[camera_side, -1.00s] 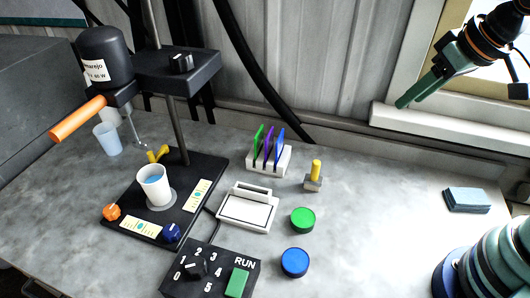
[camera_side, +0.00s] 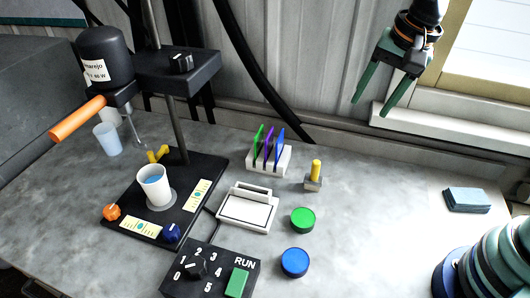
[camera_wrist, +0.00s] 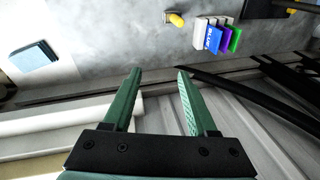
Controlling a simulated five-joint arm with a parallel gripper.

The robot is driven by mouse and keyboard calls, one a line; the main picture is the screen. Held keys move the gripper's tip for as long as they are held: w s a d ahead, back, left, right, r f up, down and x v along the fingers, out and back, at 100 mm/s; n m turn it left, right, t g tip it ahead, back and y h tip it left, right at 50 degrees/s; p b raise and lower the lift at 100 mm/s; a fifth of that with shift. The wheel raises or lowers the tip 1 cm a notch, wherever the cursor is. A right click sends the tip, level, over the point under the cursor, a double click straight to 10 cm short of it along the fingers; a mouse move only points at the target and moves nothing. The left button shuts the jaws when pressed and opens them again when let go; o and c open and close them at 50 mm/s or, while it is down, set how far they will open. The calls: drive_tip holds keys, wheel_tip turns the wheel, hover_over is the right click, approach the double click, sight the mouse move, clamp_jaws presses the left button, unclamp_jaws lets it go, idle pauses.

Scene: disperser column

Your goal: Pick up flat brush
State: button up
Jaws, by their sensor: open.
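The flat brush (camera_side: 314,177), as I take it, is the small upright piece with a yellow handle on a grey block. It stands on the grey bench right of the card rack. In the wrist view its yellow end (camera_wrist: 175,19) shows near the top, beyond my fingertips. My gripper (camera_side: 376,105) is open and empty, high above the back of the bench, up and to the right of the brush. Its two green fingers (camera_wrist: 159,75) are apart in the wrist view, with nothing between them.
A white rack (camera_side: 268,160) with green, purple and blue cards stands just left of the brush. Green (camera_side: 303,220) and blue (camera_side: 295,263) round lids lie in front. Blue pads (camera_side: 466,200) lie at right. The bench between is clear.

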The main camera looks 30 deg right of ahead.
sight(317, 162)
drive_tip(key=w+a+f+m+g, duration=0.1)
drive_tip(key=a+f+m, duration=0.1)
drive_tip(key=m, duration=0.2)
drive_tip(key=w+a+f+m+g, duration=0.1)
drive_tip(key=a+f+m, duration=0.1)
drive_tip(key=m, duration=0.2)
drive_tip(key=w+a+f+m+g, duration=0.1)
drive_tip(key=w+a+f+m, duration=0.1)
drive_tip(key=a+f+m, duration=0.1)
drive_tip(key=shift+a+m, duration=0.1)
drive_tip(key=shift+m, duration=0.3)
wheel_tip(317, 162, down, 6)
drive_tip(key=shift+w+f, duration=0.2)
drive_tip(key=shift+f, duration=2.9)
clamp_jaws()
